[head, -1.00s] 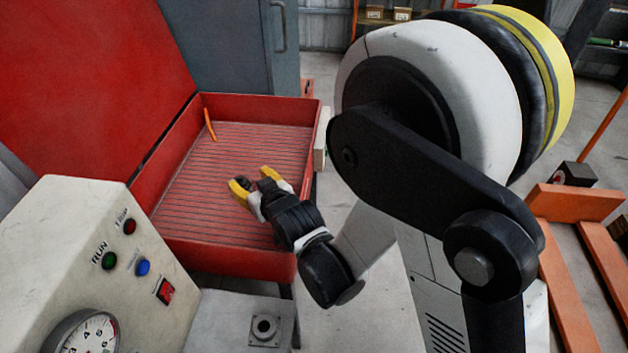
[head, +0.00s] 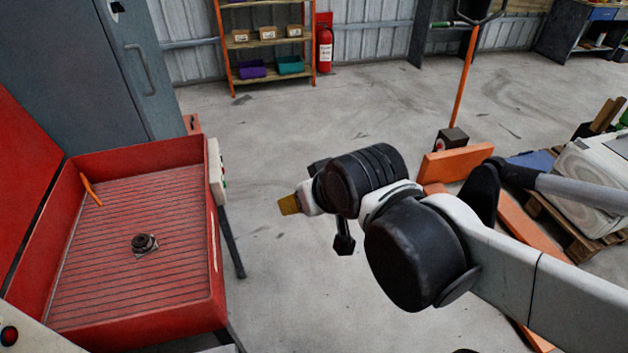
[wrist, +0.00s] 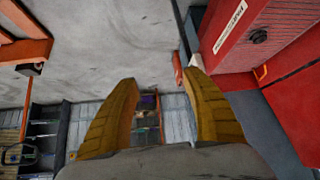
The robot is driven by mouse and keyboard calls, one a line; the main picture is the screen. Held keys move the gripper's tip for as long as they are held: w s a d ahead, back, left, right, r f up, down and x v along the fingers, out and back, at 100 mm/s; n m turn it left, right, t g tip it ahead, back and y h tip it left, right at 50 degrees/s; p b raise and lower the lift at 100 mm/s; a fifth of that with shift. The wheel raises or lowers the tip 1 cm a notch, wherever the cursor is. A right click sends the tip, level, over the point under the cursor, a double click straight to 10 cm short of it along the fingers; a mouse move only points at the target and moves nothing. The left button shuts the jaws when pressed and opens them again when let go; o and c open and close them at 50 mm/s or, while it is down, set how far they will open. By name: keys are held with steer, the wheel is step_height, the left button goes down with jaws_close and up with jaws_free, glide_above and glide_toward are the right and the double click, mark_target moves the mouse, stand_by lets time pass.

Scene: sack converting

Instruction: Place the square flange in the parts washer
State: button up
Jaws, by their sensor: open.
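The square flange (head: 144,243), a dark round hub on a small square plate, sits on the ribbed floor of the red parts washer (head: 170,318), inside its walls. It also shows as a small dark shape in the wrist view (wrist: 258,36). My gripper (head: 289,204) is in the air over the floor to the right of the washer, clear of the flange. In the wrist view my gripper's yellow fingers (wrist: 160,115) are spread with nothing between them.
An orange stick-like piece (head: 91,189) lies at the washer's back left. A grey cabinet (head: 85,60) stands behind it. A shelf (head: 267,43) with bins and a fire extinguisher (head: 324,48) are at the back. An orange pallet truck (head: 458,162) is at the right. The middle floor is clear.

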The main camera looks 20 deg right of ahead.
steer(key=s+d+m+g, duration=0.1)
steer(key=s+d, duration=0.3)
steer(key=s, duration=0.2)
steer(key=shift+f+h, duration=0.25)
steer(key=shift+h, duration=0.15)
stand_by(0.8)
